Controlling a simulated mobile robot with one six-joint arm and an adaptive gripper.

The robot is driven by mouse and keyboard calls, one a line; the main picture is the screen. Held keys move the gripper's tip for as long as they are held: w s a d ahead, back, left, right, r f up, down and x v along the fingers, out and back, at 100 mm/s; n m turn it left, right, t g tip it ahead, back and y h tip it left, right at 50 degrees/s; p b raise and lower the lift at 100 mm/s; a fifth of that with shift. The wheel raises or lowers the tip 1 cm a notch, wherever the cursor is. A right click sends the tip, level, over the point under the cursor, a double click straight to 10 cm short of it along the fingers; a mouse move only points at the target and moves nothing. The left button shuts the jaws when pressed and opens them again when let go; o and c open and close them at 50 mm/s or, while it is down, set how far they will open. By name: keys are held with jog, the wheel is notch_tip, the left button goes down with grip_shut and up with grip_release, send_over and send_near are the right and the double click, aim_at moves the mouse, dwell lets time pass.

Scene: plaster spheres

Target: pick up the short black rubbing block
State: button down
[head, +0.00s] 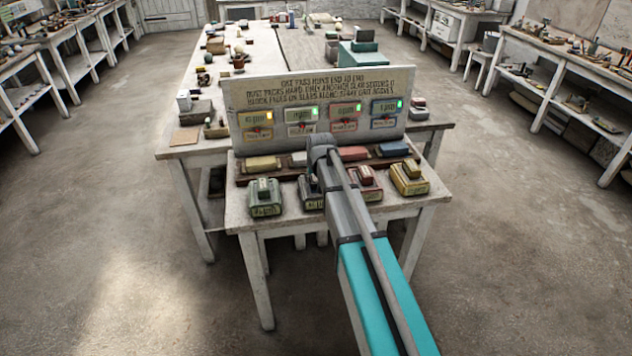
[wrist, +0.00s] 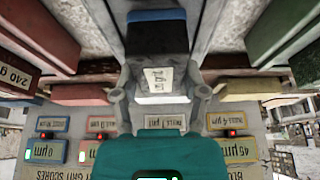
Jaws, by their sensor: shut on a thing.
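A dark, nearly black block (wrist: 155,45) with a blue band at one end and a pale label fills the middle of the wrist view. My gripper (wrist: 160,95) has its grey fingers on both sides of this block and is shut on it. In the head view, a dark block (head: 309,190) shows left of my arm, in the row on the small front table (head: 240,217). I cannot tell whether the block is clear of the table.
A green block (head: 264,198) stands to the left, a red block (head: 367,185) and a yellow block (head: 410,178) to the right. Behind them, a dark red rack (head: 243,180) bears several flat blocks. An upright board (head: 315,88) with lit displays stands behind it.

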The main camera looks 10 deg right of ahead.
aim_at(315, 176)
jog(key=shift+r, duration=0.1)
dwell(0.3)
notch_tip(315, 176, up, 3)
jog(key=p, duration=0.3)
jog(key=s+d+r+p, duration=0.4)
jog(key=s+r+p, duration=0.5)
jog(key=s, duration=0.4)
jog(key=shift+s+r+p, duration=0.15)
jog(key=shift+r+p, duration=0.25)
jog(key=shift+p, duration=0.1)
jog(key=shift+d, duration=0.1)
